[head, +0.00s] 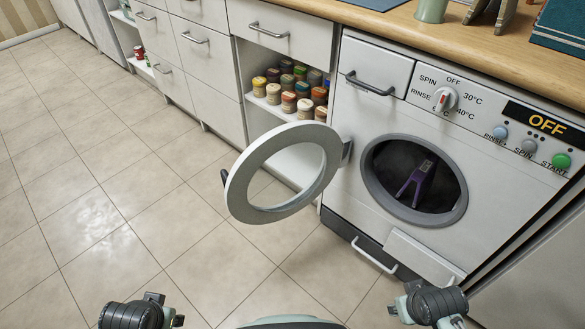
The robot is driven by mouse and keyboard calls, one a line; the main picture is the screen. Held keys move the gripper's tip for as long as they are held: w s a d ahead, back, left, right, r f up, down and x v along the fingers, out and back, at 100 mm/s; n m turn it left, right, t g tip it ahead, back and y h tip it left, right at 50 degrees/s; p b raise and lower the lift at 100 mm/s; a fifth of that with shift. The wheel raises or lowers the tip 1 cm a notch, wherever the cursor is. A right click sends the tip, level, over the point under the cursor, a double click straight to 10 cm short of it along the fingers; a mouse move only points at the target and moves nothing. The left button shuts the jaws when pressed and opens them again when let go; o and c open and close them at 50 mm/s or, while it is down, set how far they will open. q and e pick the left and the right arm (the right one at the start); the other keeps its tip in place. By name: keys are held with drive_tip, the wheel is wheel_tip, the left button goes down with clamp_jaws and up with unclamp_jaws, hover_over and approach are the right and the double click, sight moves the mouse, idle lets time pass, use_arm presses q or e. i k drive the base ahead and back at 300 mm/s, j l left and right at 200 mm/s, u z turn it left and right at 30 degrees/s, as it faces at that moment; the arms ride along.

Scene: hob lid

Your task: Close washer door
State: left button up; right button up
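The washer (352,128) stands at the right under the wooden worktop. Its round white door (239,184) is swung open to the left, on a hinge at the left of the drum opening, and reaches out over the floor. A small dark handle shows on the door's outer left edge. The drum opening (378,190) is dark inside, with a purple item (418,182) in it. Parts of my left arm (135,314) and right arm (432,304) show at the bottom edge, both well apart from the door. Neither arm's gripper fingers can be made out.
Open shelving with several jars (288,103) stands left of the washer, partly behind the door. Drawers with handles (198,50) line the back left. The washer's lower flap (425,257) and a white bar handle (374,256) jut out low. The tiled floor (110,190) is clear at left.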

sight(336, 150)
drive_tip(key=i+j+z, duration=0.2)
drive_tip(key=j+z, duration=0.15)
drive_tip(key=i+j+z, duration=0.15)
drive_tip(key=j+z, duration=0.2)
drive_tip(key=j, duration=0.25)
drive_tip(key=i+j+z, duration=0.1)
drive_tip(key=j+z, duration=0.25)
drive_tip(key=j, duration=0.2)
drive_tip(key=j+z, duration=0.4)
drive_tip(key=j, duration=0.15)
